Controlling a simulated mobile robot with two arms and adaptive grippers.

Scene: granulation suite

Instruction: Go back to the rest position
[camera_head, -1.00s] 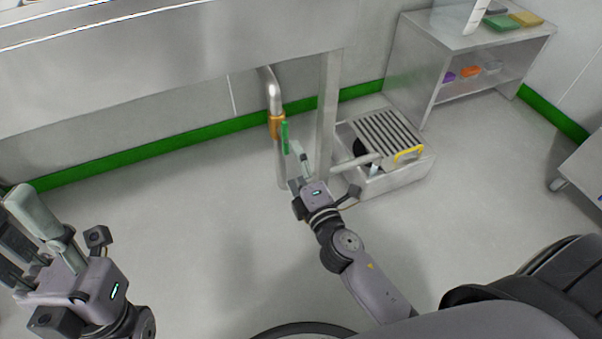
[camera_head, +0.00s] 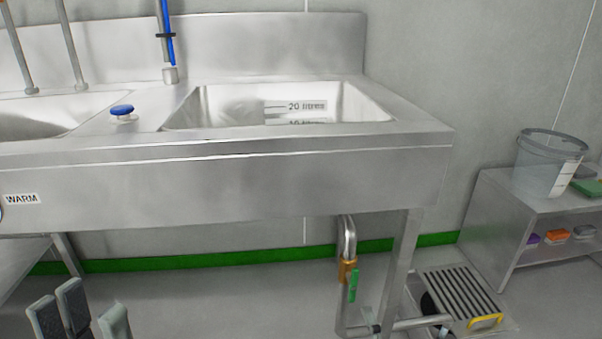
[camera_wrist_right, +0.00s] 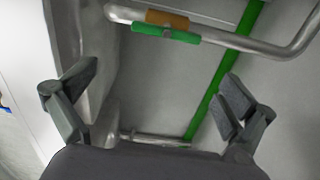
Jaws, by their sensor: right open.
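My left gripper (camera_head: 90,312) shows at the bottom left of the head view, in front of the sink. Its grey fingers stand apart with nothing between them; its palm is below the picture. My right gripper (camera_wrist_right: 158,100) is open and empty in the right wrist view, fingers spread at either side. It is outside the head view. The drain pipe's orange valve (camera_head: 347,270) with its green handle (camera_head: 353,286) hangs under the sink. In the right wrist view, the green handle (camera_wrist_right: 165,34) lies along the pipe, beyond my fingertips and apart from them.
The steel sink (camera_head: 250,180) spans the left and middle, a blue knob (camera_head: 122,110) on its deck. A slatted steel box (camera_head: 462,290) with a yellow handle stands on the floor at right. A clear bucket (camera_head: 548,165) stands on the steel shelf unit (camera_head: 500,205).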

